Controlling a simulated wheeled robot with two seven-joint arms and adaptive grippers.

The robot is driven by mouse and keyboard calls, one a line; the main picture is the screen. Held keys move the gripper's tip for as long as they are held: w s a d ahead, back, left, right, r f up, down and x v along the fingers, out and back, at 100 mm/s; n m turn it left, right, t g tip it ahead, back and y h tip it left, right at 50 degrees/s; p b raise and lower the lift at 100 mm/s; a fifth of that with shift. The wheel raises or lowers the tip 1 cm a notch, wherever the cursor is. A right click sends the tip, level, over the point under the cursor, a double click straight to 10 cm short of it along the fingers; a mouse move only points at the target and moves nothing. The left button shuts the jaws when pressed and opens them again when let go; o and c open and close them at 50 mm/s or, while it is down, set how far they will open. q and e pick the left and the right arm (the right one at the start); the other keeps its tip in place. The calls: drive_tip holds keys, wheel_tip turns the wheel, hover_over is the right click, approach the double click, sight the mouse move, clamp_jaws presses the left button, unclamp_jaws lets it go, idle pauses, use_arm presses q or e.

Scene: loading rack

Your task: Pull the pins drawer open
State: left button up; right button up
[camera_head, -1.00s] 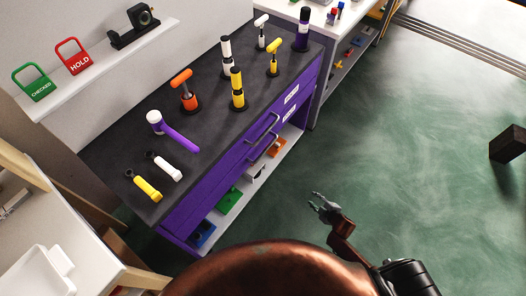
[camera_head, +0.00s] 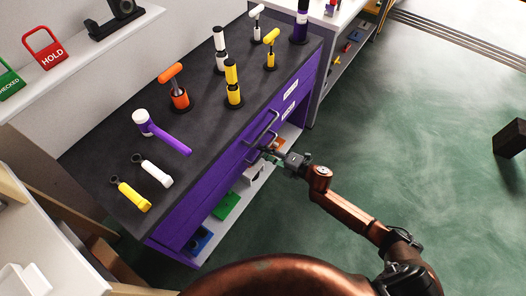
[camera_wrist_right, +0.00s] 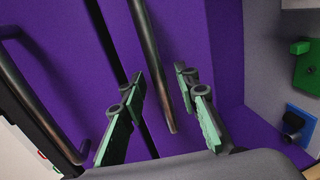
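The purple cabinet (camera_head: 205,205) has two drawers, one above the other, both looking shut. Their white labels are too small to read, so I cannot tell which is the pins drawer. The upper handle (camera_head: 264,124) and lower handle (camera_head: 253,155) are grey bars. My right gripper (camera_head: 266,151) is at the lower handle. In the right wrist view, the open fingers (camera_wrist_right: 160,88) stand either side of the lower handle bar (camera_wrist_right: 150,45), with gaps visible on both sides. The upper handle (camera_wrist_right: 35,95) is at the left there. My left gripper is not in view.
Tools stand or lie on the dark cabinet top, including an orange-handled tool (camera_head: 178,88) and a purple hammer (camera_head: 165,135). An open shelf below the drawers holds a green part (camera_head: 226,205) and a blue part (camera_head: 200,240).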

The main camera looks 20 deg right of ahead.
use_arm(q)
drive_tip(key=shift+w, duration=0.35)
use_arm(e)
drive_tip(key=shift+w+a+f, duration=0.15)
drive_tip(key=shift+w+a, duration=0.2)
drive_tip(key=shift+w, duration=0.1)
clamp_jaws()
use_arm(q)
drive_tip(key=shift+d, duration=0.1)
